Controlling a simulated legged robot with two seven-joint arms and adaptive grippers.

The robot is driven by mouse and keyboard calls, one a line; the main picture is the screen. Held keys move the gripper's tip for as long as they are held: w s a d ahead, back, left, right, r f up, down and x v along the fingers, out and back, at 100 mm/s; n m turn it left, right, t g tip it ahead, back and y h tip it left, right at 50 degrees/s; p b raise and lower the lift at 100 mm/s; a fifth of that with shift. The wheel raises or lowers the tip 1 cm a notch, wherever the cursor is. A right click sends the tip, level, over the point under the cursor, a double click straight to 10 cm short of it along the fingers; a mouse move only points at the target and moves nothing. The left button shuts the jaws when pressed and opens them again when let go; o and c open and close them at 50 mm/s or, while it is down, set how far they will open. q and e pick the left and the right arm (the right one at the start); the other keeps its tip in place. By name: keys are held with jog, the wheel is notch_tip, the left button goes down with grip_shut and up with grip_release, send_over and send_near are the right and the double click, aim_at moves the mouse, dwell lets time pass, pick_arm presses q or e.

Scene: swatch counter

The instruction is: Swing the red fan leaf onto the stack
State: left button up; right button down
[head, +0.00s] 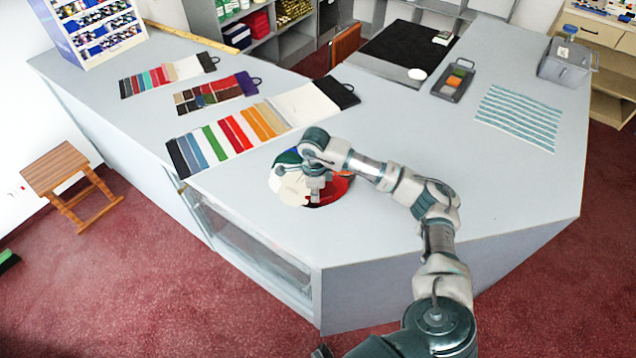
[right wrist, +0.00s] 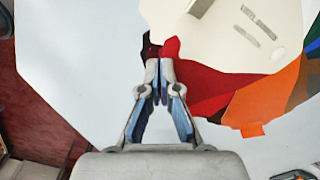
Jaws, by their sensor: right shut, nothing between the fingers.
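The red fan leaf (right wrist: 208,86) shows partly from under a cream leaf (right wrist: 222,38) in the right wrist view. In the head view the red leaf (head: 336,190) lies at the right of the round fan, partly behind my right arm. The cream leaf (head: 291,191) covers the fan's front left. My left gripper is not in view.
Striped swatch cards (head: 235,132) lie on the counter (head: 430,140) to the left of the fan. A dark tray (head: 454,82), a blue striped sheet (head: 517,117) and a grey box (head: 567,62) sit farther right. The counter right of the fan is clear.

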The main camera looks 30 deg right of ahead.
aim_at(328, 199)
jog(key=shift+s+d+f+n, duration=0.1)
jog(key=shift+s+d+n, duration=0.05)
jog(key=shift+d+n, duration=0.2)
jog(key=shift+s+d+b, duration=0.15)
jog(key=shift+b, duration=0.15)
jog(key=shift+s+n, duration=0.15)
jog(key=shift+n, duration=0.4)
jog(key=shift+r, duration=0.2)
jog(key=shift+s+d+f+n+b, duration=0.15)
jog(key=shift+d+n+b, duration=0.15)
jog(key=shift+d+n, duration=0.35)
jog(key=shift+s+d+n+b, duration=0.15)
jog(key=shift+d+n+b, duration=0.2)
jog(key=shift+d, duration=0.5)
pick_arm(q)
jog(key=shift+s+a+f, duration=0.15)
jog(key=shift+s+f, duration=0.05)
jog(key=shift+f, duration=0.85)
pick_arm(e)
jog(key=shift+a, duration=0.15)
